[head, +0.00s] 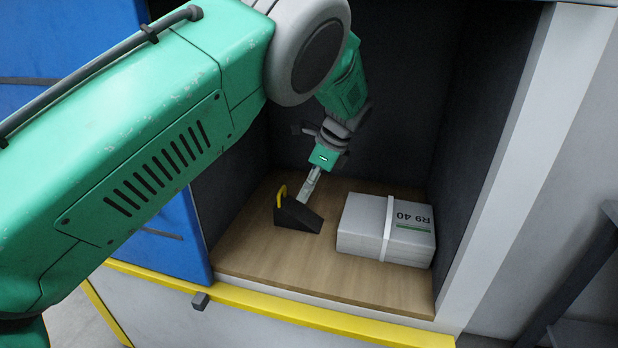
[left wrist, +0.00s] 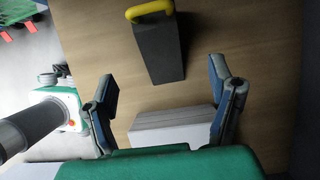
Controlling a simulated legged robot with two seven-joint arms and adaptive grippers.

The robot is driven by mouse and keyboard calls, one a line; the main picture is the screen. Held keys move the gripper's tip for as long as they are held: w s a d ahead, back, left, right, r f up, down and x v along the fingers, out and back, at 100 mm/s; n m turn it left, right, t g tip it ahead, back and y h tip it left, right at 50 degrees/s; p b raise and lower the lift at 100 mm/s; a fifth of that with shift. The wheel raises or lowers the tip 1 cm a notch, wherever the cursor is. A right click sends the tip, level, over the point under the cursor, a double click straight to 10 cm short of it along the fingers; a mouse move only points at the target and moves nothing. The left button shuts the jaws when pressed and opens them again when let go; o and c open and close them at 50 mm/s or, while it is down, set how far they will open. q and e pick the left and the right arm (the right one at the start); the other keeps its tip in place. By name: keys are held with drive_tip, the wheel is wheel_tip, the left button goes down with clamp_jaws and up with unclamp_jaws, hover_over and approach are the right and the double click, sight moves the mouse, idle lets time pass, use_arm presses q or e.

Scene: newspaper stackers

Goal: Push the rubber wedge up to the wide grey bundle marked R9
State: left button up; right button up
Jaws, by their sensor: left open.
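The rubber wedge (head: 299,217) is black with a yellow handle and stands on the wooden floor of an open compartment. The grey bundle marked R9 40 (head: 365,222) lies to its right, bound with a white strap. A narrow strip of bare wood shows between them. My left gripper (head: 306,192) is at the wedge's far side, low over the floor; contact is unclear. In the left wrist view the gripper (left wrist: 167,90) is open, with the wedge (left wrist: 160,52) above its fingertips and the bundle (left wrist: 175,119) showing between its fingers. My right gripper is out of view.
The compartment has dark walls at the back and right (head: 475,150). A blue panel (head: 190,215) stands at its left and a yellow edge (head: 300,305) runs along the front. Bare wood (head: 290,265) lies in front of the wedge.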

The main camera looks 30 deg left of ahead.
sight(295, 207)
use_arm(q)
drive_tip(key=x, duration=0.3)
drive_tip(key=b+x, duration=0.1)
drive_tip(key=x, duration=0.1)
drive_tip(key=shift+d+f, duration=0.2)
drive_tip(key=shift+d, duration=0.1)
drive_tip(key=a+f, duration=0.2)
drive_tip(key=f, duration=0.1)
drive_tip(key=a+f, duration=0.1)
drive_tip(key=f, duration=0.1)
drive_tip(key=shift+s+a+b, duration=0.25)
drive_tip(key=shift+a+b, duration=0.05)
drive_tip(key=shift+f, duration=0.2)
drive_tip(key=shift+d+r, duration=0.15)
drive_tip(key=shift+d, duration=0.55)
drive_tip(key=shift+a, duration=0.3)
drive_tip(key=c, duration=1.1)
drive_tip(key=shift+a, duration=0.15)
drive_tip(key=c, duration=0.5)
drive_tip(key=shift+s+a, duration=0.1)
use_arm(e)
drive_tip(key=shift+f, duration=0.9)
